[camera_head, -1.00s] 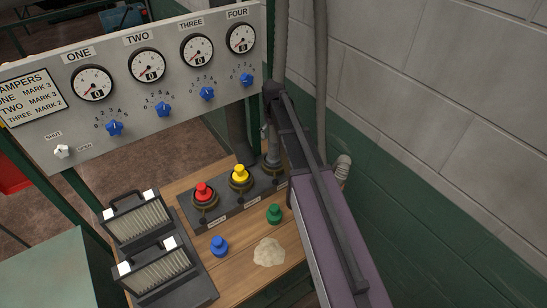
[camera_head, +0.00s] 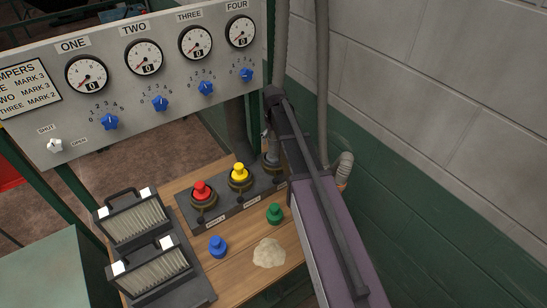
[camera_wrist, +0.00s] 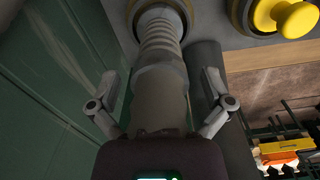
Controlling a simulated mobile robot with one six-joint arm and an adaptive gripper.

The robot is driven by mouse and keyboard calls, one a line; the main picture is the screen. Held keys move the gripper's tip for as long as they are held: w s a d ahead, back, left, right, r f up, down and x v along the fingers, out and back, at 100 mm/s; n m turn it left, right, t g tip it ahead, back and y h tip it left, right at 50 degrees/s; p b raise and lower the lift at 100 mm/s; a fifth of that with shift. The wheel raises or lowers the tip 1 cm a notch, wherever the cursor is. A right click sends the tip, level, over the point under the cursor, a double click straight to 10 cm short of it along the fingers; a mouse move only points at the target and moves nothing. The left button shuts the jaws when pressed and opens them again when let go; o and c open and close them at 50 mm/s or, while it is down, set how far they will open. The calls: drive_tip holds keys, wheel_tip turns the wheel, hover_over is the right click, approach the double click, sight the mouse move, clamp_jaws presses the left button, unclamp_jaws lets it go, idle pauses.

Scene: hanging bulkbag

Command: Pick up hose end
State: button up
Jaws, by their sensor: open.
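In the wrist view, the grey ribbed hose end (camera_wrist: 160,35) stands in a brass-rimmed socket. My gripper (camera_wrist: 160,88) is open, with one finger on each side of the hose's smooth grey lower part. The fingers look apart from the hose. In the head view, the hose end (camera_head: 271,157) shows at the right socket of the dark block, next to the yellow plug (camera_head: 239,175). My own arm hides most of my gripper and part of that socket there.
Red (camera_head: 202,192) and yellow plugs fill the other sockets. Blue (camera_head: 218,246) and green (camera_head: 274,213) plugs and a pale lump (camera_head: 269,253) lie on the wooden table (camera_head: 240,260). Two filters (camera_head: 135,222) stand left. A gauge panel (camera_head: 120,95) rises behind; a wall is close right.

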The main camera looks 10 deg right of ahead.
drive_tip(key=shift+f+b, duration=0.6)
drive_tip(key=shift+f, duration=0.3)
drive_tip(key=c, duration=1.3)
